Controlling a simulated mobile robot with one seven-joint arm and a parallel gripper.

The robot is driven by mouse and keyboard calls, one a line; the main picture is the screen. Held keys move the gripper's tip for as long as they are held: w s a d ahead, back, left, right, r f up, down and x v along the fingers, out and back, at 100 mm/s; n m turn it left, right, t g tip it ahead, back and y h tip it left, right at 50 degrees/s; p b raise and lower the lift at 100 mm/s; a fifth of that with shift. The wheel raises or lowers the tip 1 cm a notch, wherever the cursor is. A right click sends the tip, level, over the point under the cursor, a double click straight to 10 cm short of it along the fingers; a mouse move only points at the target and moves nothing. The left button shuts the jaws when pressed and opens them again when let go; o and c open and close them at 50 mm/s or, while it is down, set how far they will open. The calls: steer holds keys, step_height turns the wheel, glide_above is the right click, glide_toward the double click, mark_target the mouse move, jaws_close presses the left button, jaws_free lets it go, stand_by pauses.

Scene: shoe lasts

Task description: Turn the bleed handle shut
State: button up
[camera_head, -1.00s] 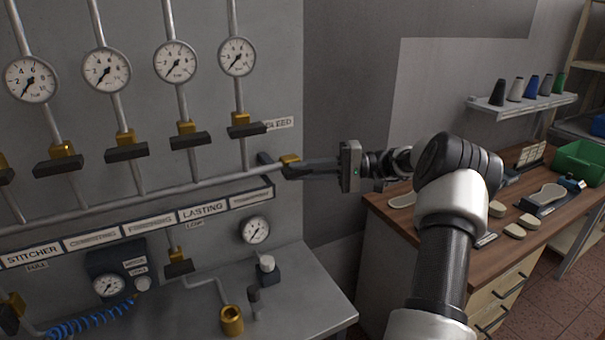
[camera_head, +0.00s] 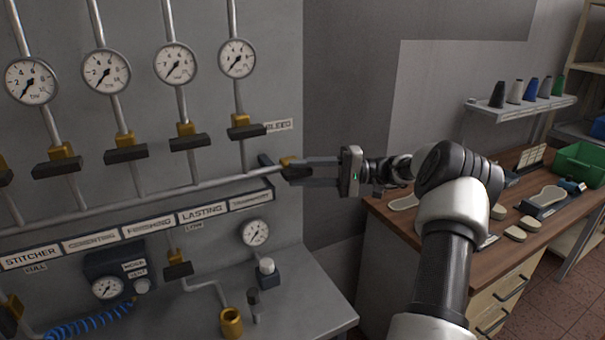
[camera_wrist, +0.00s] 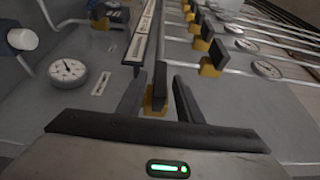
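The bleed valve has a brass body (camera_head: 288,161) at the right end of the long horizontal pipe, at the board's right edge. Its dark handle (camera_wrist: 160,82) stands up between my fingers in the wrist view; in the head view its far end (camera_head: 266,159) shows left of the brass. My gripper (camera_head: 298,171) reaches in from the right, one finger above the other. In the wrist view my gripper (camera_wrist: 159,92) is open, with a finger on each side of the handle and gaps visible. Contact with the handle is not visible. The fingers hide part of the handle in the head view.
A "BLEED" label (camera_head: 278,125) is on the board above the valve. Similar brass valves with dark handles (camera_head: 190,141) sit left under gauges (camera_head: 175,63). A small gauge (camera_head: 256,232) is below. The wooden bench (camera_head: 378,212) stands right, under my arm.

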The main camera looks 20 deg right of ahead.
steer(key=shift+d, duration=0.1)
steer(key=v, duration=1.7)
steer(key=shift+b, duration=0.4)
steer(key=shift+d+r, duration=0.1)
steer(key=shift+d, duration=0.05)
